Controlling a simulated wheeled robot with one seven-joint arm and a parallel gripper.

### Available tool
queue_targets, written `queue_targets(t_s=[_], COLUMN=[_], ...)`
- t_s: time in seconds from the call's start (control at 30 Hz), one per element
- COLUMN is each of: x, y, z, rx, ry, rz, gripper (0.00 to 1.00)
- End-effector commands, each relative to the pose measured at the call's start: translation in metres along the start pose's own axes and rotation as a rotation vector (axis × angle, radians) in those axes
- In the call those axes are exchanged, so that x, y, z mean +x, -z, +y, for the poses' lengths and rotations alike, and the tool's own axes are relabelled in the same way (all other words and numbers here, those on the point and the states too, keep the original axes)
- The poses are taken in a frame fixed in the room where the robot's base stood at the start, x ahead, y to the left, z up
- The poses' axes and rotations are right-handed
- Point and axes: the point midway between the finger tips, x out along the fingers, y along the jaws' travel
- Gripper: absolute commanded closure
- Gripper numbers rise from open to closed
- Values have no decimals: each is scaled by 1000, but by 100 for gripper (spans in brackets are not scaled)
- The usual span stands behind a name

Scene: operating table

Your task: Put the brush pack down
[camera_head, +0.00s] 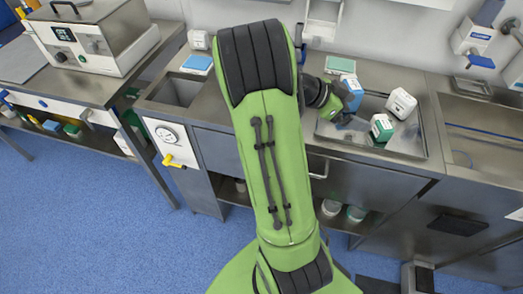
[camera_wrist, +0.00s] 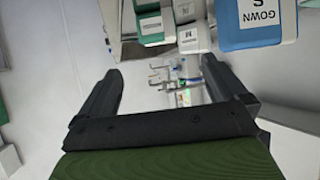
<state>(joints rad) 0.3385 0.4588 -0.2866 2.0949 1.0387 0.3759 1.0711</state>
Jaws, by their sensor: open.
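My gripper (camera_head: 346,108) is at the left part of the steel tray (camera_head: 408,148) on the counter, partly hidden by my arm in the head view. In the wrist view my gripper (camera_wrist: 163,76) has its fingers wide apart. Small clear-and-coloured items (camera_wrist: 182,88) show between and beyond the fingers; I cannot tell whether one is the brush pack. A blue pack marked GOWN (camera_wrist: 255,32) is at the upper right of the wrist view. A blue pack (camera_head: 353,86) is close to the gripper in the head view. No pack is clearly labelled as brush.
A white box with a green side (camera_head: 381,127) and a white box (camera_head: 401,103) are at the tray's right. A green-and-blue pack (camera_head: 340,65) lies behind. A sink (camera_head: 485,135) is at the right.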

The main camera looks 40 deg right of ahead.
Motion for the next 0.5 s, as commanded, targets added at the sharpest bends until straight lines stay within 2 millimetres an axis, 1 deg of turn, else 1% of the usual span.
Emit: queue_targets(t_s=[0.07,0.13,0.17,0.2,0.27,0.3,0.37,0.4,0.47,0.5], x=[-15,-42,-58,-82,-120,-147,-188,-213,-245,-261], y=[-8,-24,-32,-44,-60,-70,-82,-89,-97,-101], z=[-1,-2,0,3,13,24,47,66,99,122], rx=[-48,-153,-217,-314,-475,-592,-780,-910,-1105,-1224], ry=[51,149,206,296,449,564,753,887,1085,1204], rz=[-77,-200,-261,-339,-437,-488,-536,-546,-529,-497], gripper=[1,1,1,1,1,1,1,1,1,1])
